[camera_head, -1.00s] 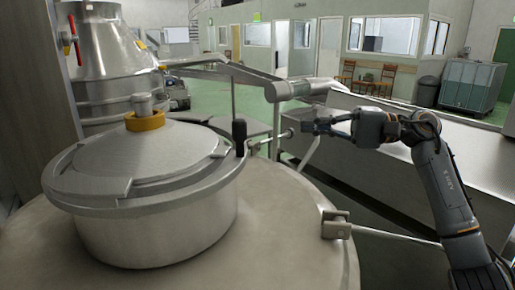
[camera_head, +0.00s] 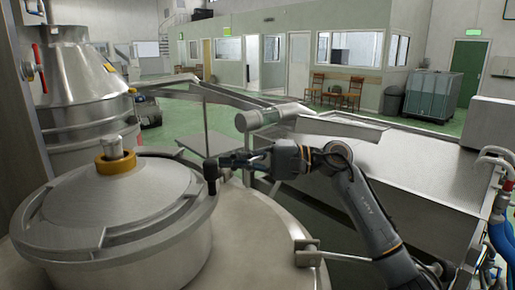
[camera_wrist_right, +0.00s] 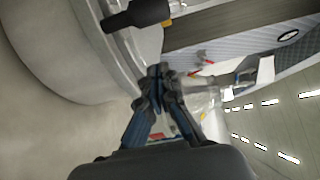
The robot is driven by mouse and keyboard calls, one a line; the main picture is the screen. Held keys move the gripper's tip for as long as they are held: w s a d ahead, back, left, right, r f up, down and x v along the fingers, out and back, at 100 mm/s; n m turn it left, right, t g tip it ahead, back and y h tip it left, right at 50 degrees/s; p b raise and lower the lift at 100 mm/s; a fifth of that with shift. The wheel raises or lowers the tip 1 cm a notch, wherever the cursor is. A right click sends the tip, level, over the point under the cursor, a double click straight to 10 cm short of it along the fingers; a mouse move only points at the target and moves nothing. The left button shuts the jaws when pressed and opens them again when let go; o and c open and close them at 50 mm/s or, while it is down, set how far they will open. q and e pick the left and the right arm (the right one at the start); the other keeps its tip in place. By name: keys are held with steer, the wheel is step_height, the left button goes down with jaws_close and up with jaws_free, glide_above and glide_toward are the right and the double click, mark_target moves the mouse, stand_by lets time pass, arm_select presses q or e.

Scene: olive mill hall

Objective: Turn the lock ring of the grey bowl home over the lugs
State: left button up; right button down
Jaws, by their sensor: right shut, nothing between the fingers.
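The grey bowl (camera_head: 165,262) stands at the left in the head view, with a broad metal lock ring (camera_head: 75,244) around its domed lid. An upright black handle (camera_head: 210,171) sits at the ring's right side; it also shows at the top of the wrist view (camera_wrist_right: 140,14). I cannot clearly make out the lugs. My right gripper (camera_head: 228,160) is shut and empty, its fingertips pointing left close to the handle. In the wrist view its tips (camera_wrist_right: 158,72) are apart from the handle, near the bowl's side. My left gripper is not in view.
A yellow collar (camera_head: 116,164) tops the lid. A tall metal vessel (camera_head: 80,75) stands behind left. A metal bracket and rod (camera_head: 308,250) lie below my right arm. A wide steel trough (camera_head: 400,170) fills the right. Blue hoses (camera_head: 497,235) hang at the far right.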

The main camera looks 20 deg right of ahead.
steer(key=s+a, duration=0.1)
steer(key=s+a+p, duration=0.1)
steer(key=s, duration=0.1)
steer(key=shift+s, duration=0.15)
steer(key=shift+d+f, duration=0.1)
